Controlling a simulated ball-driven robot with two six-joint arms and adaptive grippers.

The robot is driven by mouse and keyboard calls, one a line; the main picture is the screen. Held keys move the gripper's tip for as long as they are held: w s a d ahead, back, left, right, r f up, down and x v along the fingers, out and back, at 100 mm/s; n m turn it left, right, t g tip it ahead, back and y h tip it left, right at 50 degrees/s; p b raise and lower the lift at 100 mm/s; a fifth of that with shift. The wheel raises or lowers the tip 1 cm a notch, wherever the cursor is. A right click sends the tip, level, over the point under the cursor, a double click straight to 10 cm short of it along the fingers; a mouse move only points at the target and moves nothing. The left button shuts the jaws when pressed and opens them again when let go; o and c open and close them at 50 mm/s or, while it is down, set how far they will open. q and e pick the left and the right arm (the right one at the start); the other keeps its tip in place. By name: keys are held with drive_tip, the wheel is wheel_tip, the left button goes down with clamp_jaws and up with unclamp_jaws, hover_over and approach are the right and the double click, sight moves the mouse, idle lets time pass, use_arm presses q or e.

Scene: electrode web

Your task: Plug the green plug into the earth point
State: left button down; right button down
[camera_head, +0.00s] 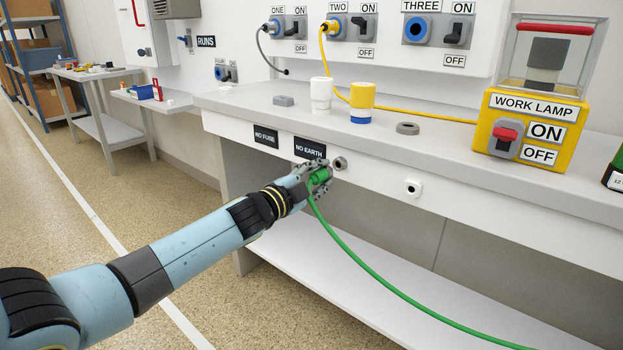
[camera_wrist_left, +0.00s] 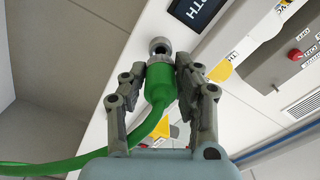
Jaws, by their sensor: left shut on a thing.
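My left gripper (camera_head: 318,177) is shut on the green plug (camera_head: 320,176), in front of the bench's front panel. The plug's green cable (camera_head: 380,270) hangs down and runs to the lower right. A round grey socket (camera_head: 340,163), beside the NO EARTH sign (camera_head: 310,148), looks like the earth point. In the left wrist view the plug (camera_wrist_left: 160,85) sits between both fingers (camera_wrist_left: 160,78), its grey front end pointing at the socket (camera_wrist_left: 160,46). The two are very close and roughly in line; I cannot tell whether they touch. My right gripper is not in view.
On the bench top stand a white cup-shaped piece (camera_head: 321,95), a yellow one (camera_head: 362,96), a grey ring (camera_head: 408,128) and the yellow WORK LAMP box (camera_head: 527,125).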

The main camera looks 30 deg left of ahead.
sight(329, 171)
use_arm(q)
drive_tip(key=shift+w+d, duration=0.1)
drive_tip(key=shift+w, duration=0.35)
idle(1.5)
drive_tip(key=shift+w+d, duration=0.1)
drive_tip(key=shift+w, duration=1.25)
drive_tip(key=c, duration=0.9)
unclamp_jaws()
